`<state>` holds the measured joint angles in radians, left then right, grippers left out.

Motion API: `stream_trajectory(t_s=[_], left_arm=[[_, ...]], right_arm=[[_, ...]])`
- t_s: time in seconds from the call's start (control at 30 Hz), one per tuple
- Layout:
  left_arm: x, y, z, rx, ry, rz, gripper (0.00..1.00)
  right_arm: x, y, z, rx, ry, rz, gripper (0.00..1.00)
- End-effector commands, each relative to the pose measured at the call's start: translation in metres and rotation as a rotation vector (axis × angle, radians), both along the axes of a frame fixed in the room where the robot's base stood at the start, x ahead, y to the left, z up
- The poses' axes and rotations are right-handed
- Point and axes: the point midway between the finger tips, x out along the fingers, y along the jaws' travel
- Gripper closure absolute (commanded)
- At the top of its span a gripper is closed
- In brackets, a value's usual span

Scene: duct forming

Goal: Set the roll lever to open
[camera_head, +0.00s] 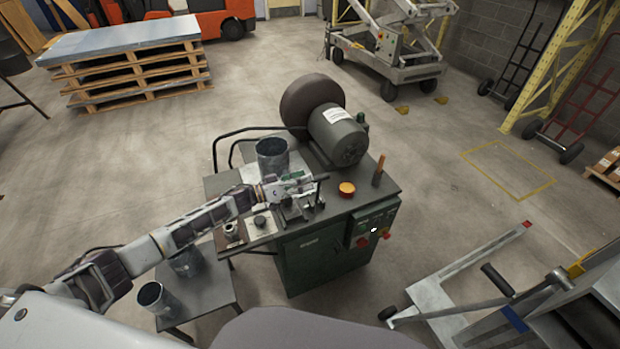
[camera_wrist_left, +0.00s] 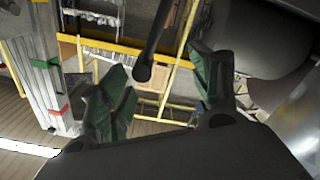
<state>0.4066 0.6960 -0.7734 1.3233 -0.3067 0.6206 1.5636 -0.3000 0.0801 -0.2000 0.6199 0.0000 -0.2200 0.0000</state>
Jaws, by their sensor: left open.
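The forming machine (camera_head: 325,255) is a green cabinet with a dark top. My left arm reaches in from the left, and its gripper (camera_head: 303,184) is over the machine's top, beside the dark lever (camera_head: 321,177). In the left wrist view the left gripper (camera_wrist_left: 165,108) is open, with its two green-padded fingers apart. A black rod with a round knob (camera_wrist_left: 143,72), which looks like the roll lever, shows in the gap between the fingers. I cannot tell whether it touches a finger. The lever's base is hidden. My right gripper is not in view.
A grey motor (camera_head: 338,136) stands at the back of the machine top. An orange-topped button (camera_head: 346,189) and an upright orange-handled piece (camera_head: 379,168) are to the right. A metal duct cylinder (camera_head: 272,158) stands behind my gripper. A side table (camera_head: 212,292) holds more cylinders.

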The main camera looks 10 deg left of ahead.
Motion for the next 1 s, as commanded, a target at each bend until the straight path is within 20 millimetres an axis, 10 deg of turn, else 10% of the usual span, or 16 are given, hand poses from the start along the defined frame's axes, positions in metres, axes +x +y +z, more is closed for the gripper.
stream_trajectory(t_s=[1.0], left_arm=[[-0.041, 0.058, -0.002, 0.001, 0.004, 0.002, 0.37]], right_arm=[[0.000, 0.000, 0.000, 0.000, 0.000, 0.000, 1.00]])
